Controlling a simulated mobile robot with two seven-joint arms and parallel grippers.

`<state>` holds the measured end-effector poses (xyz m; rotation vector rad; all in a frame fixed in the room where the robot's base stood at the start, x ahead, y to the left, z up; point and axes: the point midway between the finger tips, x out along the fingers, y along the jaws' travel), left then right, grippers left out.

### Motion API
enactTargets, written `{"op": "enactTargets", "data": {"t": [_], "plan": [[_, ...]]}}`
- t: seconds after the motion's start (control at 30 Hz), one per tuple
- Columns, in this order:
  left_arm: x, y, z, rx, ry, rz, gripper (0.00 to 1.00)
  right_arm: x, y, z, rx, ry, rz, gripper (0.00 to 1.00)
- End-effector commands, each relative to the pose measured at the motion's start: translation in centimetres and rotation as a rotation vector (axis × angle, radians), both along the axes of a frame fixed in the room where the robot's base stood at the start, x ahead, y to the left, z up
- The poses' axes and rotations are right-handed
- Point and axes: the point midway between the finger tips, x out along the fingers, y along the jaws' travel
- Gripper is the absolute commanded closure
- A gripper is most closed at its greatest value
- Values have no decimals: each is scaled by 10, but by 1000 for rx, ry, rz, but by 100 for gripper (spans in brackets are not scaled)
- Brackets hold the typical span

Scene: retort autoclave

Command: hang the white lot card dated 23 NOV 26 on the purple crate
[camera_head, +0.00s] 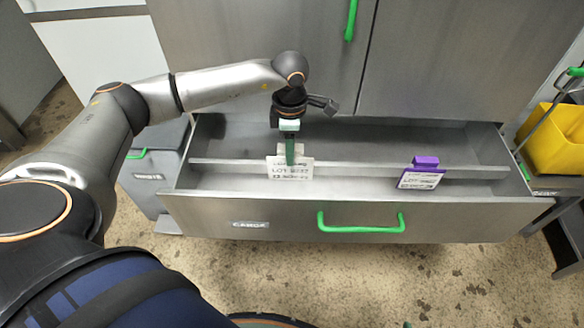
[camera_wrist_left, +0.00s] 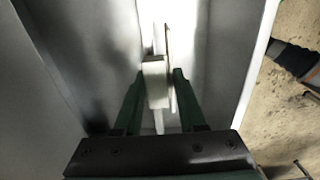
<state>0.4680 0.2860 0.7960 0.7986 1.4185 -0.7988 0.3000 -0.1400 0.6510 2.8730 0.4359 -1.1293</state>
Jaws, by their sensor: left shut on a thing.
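A white card (camera_head: 290,170) with dark print stands on the divider in the open drawer (camera_head: 245,213). I cannot read its date for certain. My left gripper (camera_head: 290,150) comes down from above and is shut on the top of this card. In the left wrist view the two green fingers (camera_wrist_left: 156,90) are on either side of a pale block (camera_wrist_left: 156,72) at the card's top. A second card, with a purple clip and purple edge (camera_head: 421,176), hangs on the same divider to the right. No purple crate shows. My right gripper is not in view.
The drawer has a green handle (camera_head: 361,224) and a front label. A yellow bin (camera_head: 560,138) stands on a cart at the right. Steel cabinet doors (camera_head: 270,60) rise behind the drawer. The speckled floor in front is mostly clear.

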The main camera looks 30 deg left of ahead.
Motion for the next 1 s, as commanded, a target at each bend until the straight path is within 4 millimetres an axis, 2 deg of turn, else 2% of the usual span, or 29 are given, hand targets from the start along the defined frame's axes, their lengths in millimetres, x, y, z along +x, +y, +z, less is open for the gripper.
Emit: {"op": "enactTargets", "data": {"t": [0.5,1.0], "plan": [[-27,-15,10,1,1,-1,70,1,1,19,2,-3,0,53],[-45,-27,15,1,1,1,70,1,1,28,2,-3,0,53]]}}
